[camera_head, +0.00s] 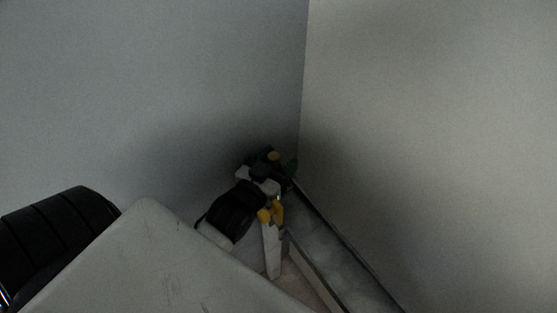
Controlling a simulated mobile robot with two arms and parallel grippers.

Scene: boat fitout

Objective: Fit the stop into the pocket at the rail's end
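A long grey rail-like strip (345,258) with dark edges runs along the foot of the right wall, from the lower right up to the room corner. My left gripper (268,175) is small and in deep shadow by the corner, near the strip's far end. Its fingers blend with dark, white, yellow and green parts there, so I cannot tell whether it is open or shut. I cannot make out the stop or the pocket. My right gripper is not in view.
A plain grey wall (150,90) on the left meets a lighter wall (430,130) on the right in a tight corner. A large pale angular surface (150,265) fills the lower left foreground and hides what lies below. Above the gripper the space is clear.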

